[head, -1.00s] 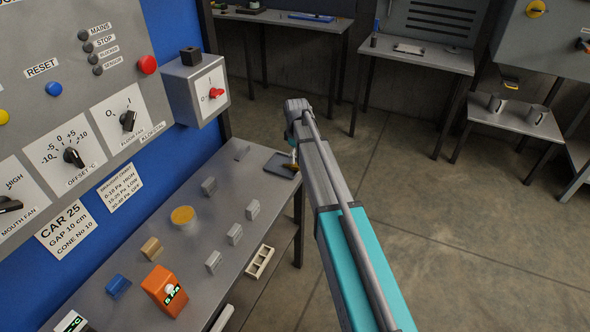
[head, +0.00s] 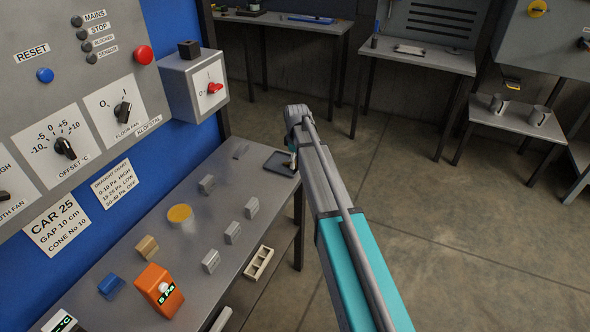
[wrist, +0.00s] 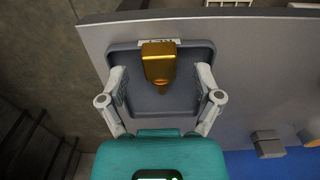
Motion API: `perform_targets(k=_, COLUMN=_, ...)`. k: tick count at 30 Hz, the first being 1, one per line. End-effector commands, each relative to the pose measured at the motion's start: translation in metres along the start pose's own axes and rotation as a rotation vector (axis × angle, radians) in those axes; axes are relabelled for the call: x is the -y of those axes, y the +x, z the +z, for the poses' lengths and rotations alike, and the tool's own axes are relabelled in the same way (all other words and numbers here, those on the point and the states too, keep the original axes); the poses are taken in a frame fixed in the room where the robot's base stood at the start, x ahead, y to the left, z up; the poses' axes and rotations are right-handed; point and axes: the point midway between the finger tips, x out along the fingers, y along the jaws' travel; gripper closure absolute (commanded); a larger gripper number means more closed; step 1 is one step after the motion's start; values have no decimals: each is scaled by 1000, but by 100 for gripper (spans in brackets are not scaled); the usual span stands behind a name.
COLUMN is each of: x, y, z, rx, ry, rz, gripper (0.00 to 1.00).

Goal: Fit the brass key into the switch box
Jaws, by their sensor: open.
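The brass key (wrist: 158,62) lies in a shallow dark tray (wrist: 190,52) in the wrist view, its wide block-like end away from me and its narrow end towards me. My gripper (wrist: 161,74) is open, with one finger on each side of the key and a gap on both sides. In the head view the tray (head: 280,167) is at the bench's far right corner, and my arm's end partly covers it. The switch box (head: 180,80) is grey, on the blue wall above the bench, with a red knob (head: 214,88) on its white face and a black block on top.
The control panel (head: 75,60) rises at the left. Open floor (head: 440,220) lies to the right.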

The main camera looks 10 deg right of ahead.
Motion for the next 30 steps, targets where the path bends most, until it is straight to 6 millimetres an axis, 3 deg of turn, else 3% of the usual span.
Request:
perform_targets(k=6, x=0, y=13, z=0, rx=0, ry=1, rz=0, gripper=17)
perform_targets(k=26, x=0, y=14, z=0, rx=0, ry=1, rz=0, gripper=17)
perform_targets(k=30, x=0, y=14, z=0, rx=0, ry=1, rz=0, gripper=43)
